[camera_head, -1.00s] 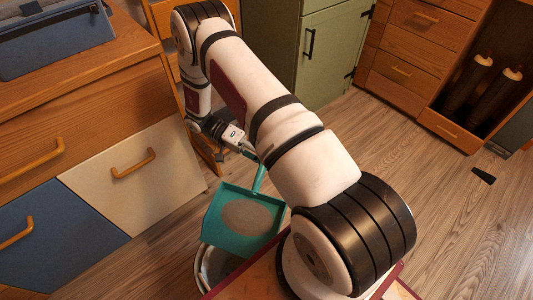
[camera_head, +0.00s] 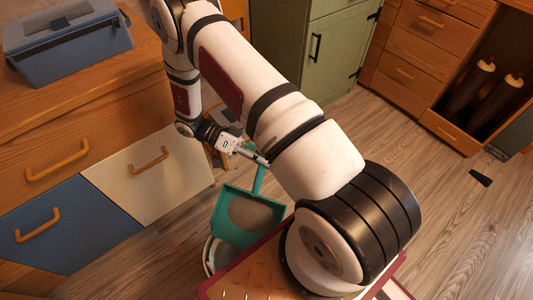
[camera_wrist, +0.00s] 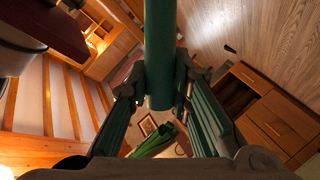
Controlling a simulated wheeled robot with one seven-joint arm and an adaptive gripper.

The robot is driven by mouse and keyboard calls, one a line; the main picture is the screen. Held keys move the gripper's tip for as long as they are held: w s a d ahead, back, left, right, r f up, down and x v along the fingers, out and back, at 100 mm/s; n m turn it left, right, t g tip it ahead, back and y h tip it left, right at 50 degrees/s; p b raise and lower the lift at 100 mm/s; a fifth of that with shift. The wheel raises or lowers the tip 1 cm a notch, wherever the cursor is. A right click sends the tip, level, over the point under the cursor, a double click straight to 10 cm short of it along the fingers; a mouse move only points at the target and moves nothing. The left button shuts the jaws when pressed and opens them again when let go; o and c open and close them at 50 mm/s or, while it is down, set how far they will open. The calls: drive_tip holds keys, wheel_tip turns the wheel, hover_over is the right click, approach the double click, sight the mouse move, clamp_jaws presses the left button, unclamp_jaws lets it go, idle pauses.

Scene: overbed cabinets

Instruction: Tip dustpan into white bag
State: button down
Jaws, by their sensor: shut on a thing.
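The teal dustpan (camera_head: 232,226) hangs below my gripper, its pan facing the camera and tilted. A grey-brown patch of dust (camera_head: 250,213) lies on it, near its right side. My gripper (camera_head: 262,160) is shut on the dustpan's teal handle, which also shows between the fingers in the wrist view (camera_wrist: 160,50). A white rim, seemingly the white bag (camera_head: 208,257), shows under the pan's lower left edge. Most of the bag is hidden by the dustpan and my own body. I cannot tell whether pan and bag touch.
A wooden drawer cabinet (camera_head: 75,115) with a blue box (camera_head: 65,42) on top stands at the left. A green cabinet (camera_head: 335,50) and wooden drawers (camera_head: 415,70) stand behind. The wood floor (camera_head: 450,220) at the right is mostly clear, with a small dark object (camera_head: 481,178).

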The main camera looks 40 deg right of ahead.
drive_tip(key=s+a+r+m+p, duration=0.1)
drive_tip(key=r, duration=0.1)
drive_tip(key=s+a+r+m+p, duration=0.1)
drive_tip(key=a+p, duration=0.1)
drive_tip(key=shift+s+a+r+h, duration=0.1)
drive_tip(key=shift+a+r+h, duration=0.2)
drive_tip(key=shift+r+h, duration=0.1)
drive_tip(key=s+a+r+m+h+p, duration=0.1)
drive_tip(key=s+a+r+m+p, duration=0.1)
drive_tip(key=a, duration=0.3)
drive_tip(key=shift+s+a+t+p, duration=0.2)
drive_tip(key=shift+s+t+p, duration=0.1)
drive_tip(key=shift+s+p, duration=0.15)
drive_tip(key=shift+p, duration=0.5)
idle(1.3)
idle(0.4)
